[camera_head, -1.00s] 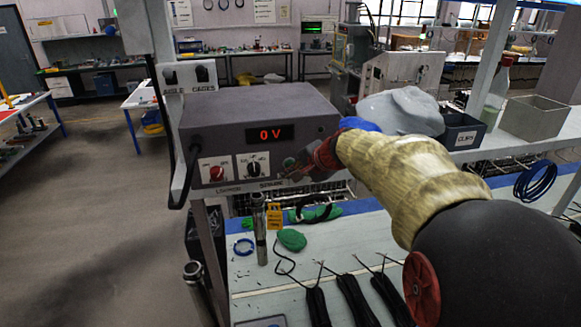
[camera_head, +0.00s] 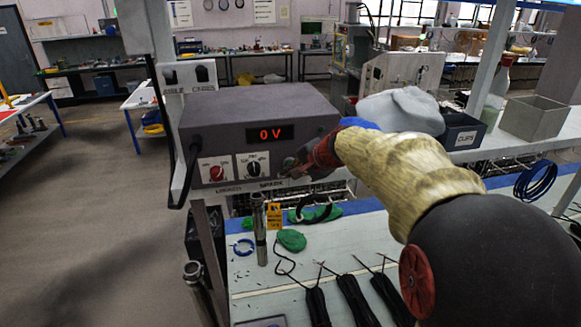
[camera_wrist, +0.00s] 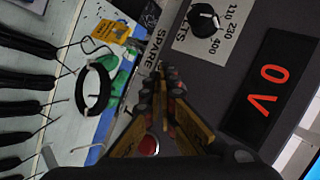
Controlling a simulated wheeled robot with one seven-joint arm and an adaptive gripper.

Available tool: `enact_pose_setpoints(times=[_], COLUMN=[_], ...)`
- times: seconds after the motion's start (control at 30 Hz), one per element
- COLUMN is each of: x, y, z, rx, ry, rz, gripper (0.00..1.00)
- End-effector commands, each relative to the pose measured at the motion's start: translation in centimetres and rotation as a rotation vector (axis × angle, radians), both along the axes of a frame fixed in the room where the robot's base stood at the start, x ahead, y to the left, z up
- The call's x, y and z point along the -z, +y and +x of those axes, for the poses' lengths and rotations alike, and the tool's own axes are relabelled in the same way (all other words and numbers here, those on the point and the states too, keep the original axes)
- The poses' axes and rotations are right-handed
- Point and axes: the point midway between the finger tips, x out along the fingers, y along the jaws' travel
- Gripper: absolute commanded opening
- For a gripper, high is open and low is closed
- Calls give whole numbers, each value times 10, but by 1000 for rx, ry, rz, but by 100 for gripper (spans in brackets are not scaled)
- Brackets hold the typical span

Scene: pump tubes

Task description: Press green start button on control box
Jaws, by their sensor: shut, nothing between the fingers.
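The grey control box (camera_head: 225,125) stands on the shelf, and its red display (camera_head: 270,134) reads 0 V. The green button (camera_head: 289,162) is at the right of its front face, partly covered by my gripper. My gripper (camera_head: 293,172) is shut and empty, its tips close to the button; I cannot tell whether they touch. In the wrist view the closed fingertips (camera_wrist: 171,72) are in front of the box face, beside the display (camera_wrist: 268,88). The green button is not discernible there.
A red knob (camera_head: 217,173) and a black selector knob (camera_head: 254,167) are left of the button. A grey cloth (camera_head: 400,108) and a CLIPS bin (camera_head: 462,133) are to the right. Black cables (camera_head: 355,300) lie on the bench below.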

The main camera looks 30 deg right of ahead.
Motion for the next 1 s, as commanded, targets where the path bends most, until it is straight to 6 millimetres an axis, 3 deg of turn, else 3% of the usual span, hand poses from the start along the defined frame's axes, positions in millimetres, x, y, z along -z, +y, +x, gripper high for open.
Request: enact_pose_setpoints(times=[1.0], x=[0], y=[-3], z=[10], rx=[0], ry=[0], rz=[0], gripper=[0])
